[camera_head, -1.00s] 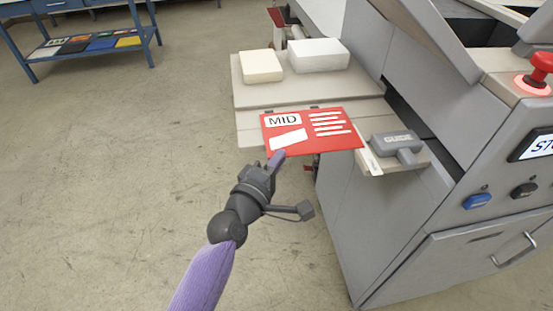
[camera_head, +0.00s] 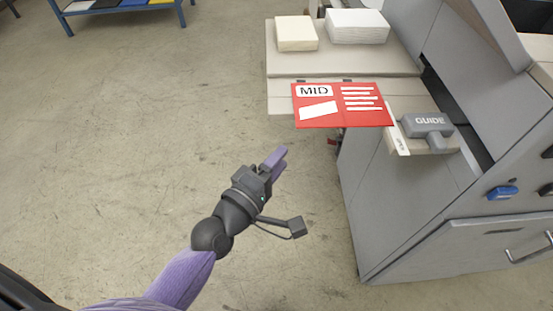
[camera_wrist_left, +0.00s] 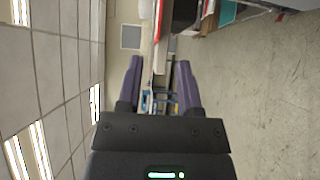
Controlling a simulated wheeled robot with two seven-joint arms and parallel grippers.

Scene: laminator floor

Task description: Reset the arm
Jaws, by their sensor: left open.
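My left gripper (camera_head: 279,160) is in the middle of the head view, below and left of the laminator's feed shelf. It is apart from everything and holds nothing. In the left wrist view its two purple fingers (camera_wrist_left: 159,85) stand apart with an empty gap between them. A red card marked MID (camera_head: 342,105) lies flat on the lower shelf, its front edge reaching past the shelf edge. My right gripper is not in view.
The grey laminator (camera_head: 400,215) stands at the right, with a grey GUIDE block (camera_head: 428,124) beside the card. A cream block (camera_head: 296,33) and a white stack (camera_head: 357,26) sit on the upper shelf (camera_head: 340,63). A blue rack (camera_head: 124,10) stands far left. The floor at left is clear.

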